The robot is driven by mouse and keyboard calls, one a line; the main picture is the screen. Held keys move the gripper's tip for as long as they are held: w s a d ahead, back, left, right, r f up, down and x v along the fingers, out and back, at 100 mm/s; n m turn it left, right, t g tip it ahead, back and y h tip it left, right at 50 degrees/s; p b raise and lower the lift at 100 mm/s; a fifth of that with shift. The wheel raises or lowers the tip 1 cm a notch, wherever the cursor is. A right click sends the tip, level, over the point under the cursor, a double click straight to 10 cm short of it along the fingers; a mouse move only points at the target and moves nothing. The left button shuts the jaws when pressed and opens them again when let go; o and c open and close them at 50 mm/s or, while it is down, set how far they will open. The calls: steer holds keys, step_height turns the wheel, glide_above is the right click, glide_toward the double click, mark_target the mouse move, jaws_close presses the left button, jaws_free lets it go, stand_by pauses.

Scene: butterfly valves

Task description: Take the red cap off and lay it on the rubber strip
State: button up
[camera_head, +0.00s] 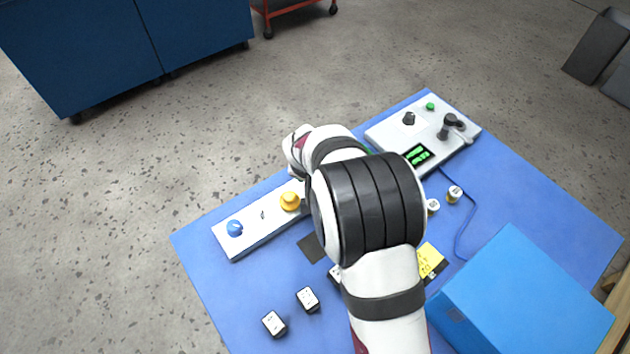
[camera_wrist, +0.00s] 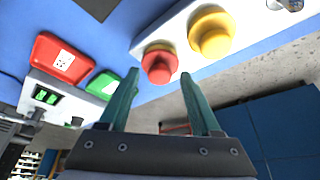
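The red cap (camera_wrist: 159,66) sits on the white panel beside a yellow cap (camera_wrist: 212,32) in the wrist view; my arm hides it in the head view. My gripper (camera_wrist: 159,74) is open, its two green fingers either side of the red cap's position in the picture. I cannot tell how far the tips are from it, and no contact shows. A flat dark patch on the blue table, seemingly the rubber strip (camera_head: 311,247), is partly covered by my arm in the head view. A dark piece shows at the top of the wrist view (camera_wrist: 97,6).
The white panel (camera_head: 262,238) also carries a blue cap (camera_head: 234,228). A red block (camera_wrist: 62,57) and a green block (camera_wrist: 103,85) lie near a control box (camera_head: 385,133). Small labelled blocks (camera_head: 307,298) and a large blue box (camera_head: 520,295) stand nearer.

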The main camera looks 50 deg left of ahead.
jaws_close()
